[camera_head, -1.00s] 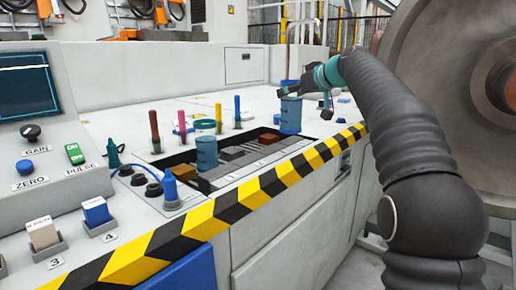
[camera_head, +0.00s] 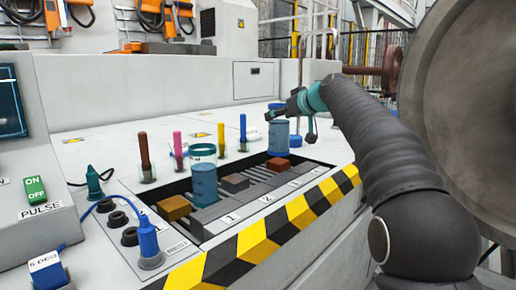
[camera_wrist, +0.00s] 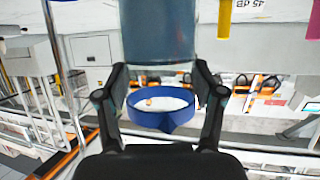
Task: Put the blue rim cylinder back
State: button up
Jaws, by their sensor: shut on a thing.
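The blue rim cylinder (camera_head: 278,138) has a blue-grey lower body and a blue rim. It appears upright at the far right end of the recessed tray (camera_head: 213,238). I cannot tell whether its base touches anything. My gripper (camera_head: 276,116) is shut on its upper part, just below the rim. In the wrist view the picture is upside down: the cylinder body (camera_wrist: 158,30) is at top, the blue rim (camera_wrist: 163,122) below, with a finger on each side. A similar cylinder with a green rim (camera_head: 204,185) stands nearer in the tray.
A brown block (camera_head: 277,165), a grey-brown block (camera_head: 235,182) and a yellowish block (camera_head: 174,207) sit in the tray. Brown, pink, yellow and blue upright sticks (camera_head: 243,132) stand behind it. A striped edge (camera_head: 260,238) runs in front. A large wheel (camera_head: 465,110) is at right.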

aim_at(282, 132)
jog(key=a+f+b, duration=0.1)
jog(key=a+f, duration=0.5)
jog(key=f, duration=0.2)
jog(key=shift+w+a+b, duration=0.25)
jog(key=shift+w+b, duration=0.1)
jog(key=shift+w, duration=0.1)
jog(key=shift+f, duration=0.15)
jog(key=o, duration=1.6)
jog(key=b+v, duration=0.1)
jog(key=v, duration=1.1)
